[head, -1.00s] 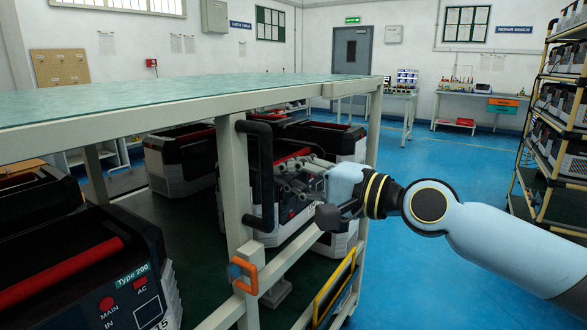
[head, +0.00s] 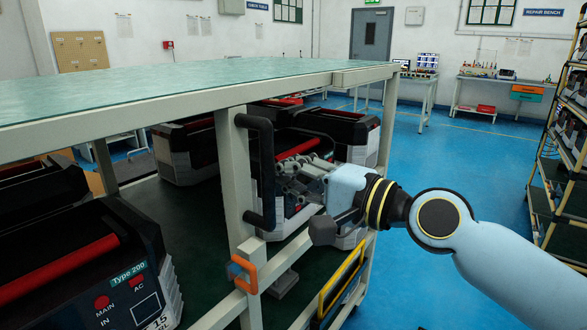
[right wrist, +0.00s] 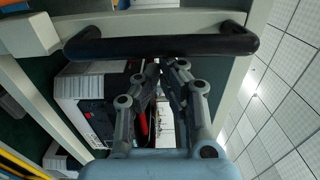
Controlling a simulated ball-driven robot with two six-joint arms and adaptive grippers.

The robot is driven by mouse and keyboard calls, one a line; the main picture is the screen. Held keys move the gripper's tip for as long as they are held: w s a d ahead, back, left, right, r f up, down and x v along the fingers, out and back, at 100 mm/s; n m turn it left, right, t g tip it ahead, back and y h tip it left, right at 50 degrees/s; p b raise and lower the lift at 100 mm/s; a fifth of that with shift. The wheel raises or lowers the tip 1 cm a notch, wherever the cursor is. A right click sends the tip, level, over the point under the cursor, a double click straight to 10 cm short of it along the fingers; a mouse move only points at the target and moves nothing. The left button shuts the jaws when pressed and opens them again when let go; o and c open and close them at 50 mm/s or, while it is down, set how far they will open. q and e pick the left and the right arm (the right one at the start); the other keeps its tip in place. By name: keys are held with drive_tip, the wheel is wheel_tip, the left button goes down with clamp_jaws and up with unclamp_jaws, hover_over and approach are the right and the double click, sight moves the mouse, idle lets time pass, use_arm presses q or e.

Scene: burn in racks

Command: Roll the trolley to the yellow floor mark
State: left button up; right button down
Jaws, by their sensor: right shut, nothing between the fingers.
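The trolley (head: 215,97) is a cream-framed cart with a green top and a lower deck that carries dark boxed units with red handles. A black vertical push handle (head: 262,172) is fixed to its near corner post. My right gripper (head: 290,178) is just beside this handle in the head view. In the right wrist view the handle (right wrist: 160,46) crosses in front of the fingers (right wrist: 162,72), which are shut with nothing between them. I cannot tell whether they touch the handle. My left gripper is not in view. No yellow floor mark is clearly recognisable.
A shelf rack (head: 560,150) with several units stands at the right. A repair bench (head: 490,82) and another table (head: 425,85) stand at the back. Blue floor (head: 450,160) lies clear between the trolley and the rack.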

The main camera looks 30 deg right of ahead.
sight(270, 183)
drive_tip(key=shift+s+a, duration=0.15)
drive_tip(key=shift+a, duration=0.3)
drive_tip(key=shift+s+a, duration=0.3)
drive_tip(key=shift+a, duration=0.35)
drive_tip(key=shift+s+a, duration=0.25)
drive_tip(key=shift+a, duration=0.4)
drive_tip(key=shift+s+a+b, duration=0.1)
drive_tip(key=shift+s+a, duration=0.25)
drive_tip(key=shift+a, duration=0.45)
drive_tip(key=shift+s+a+b, duration=0.15)
drive_tip(key=shift+s+a, duration=0.15)
drive_tip(key=shift+a, duration=0.45)
drive_tip(key=shift+s+a+b, duration=0.1)
drive_tip(key=shift+s+a, duration=0.25)
drive_tip(key=shift+a, duration=0.45)
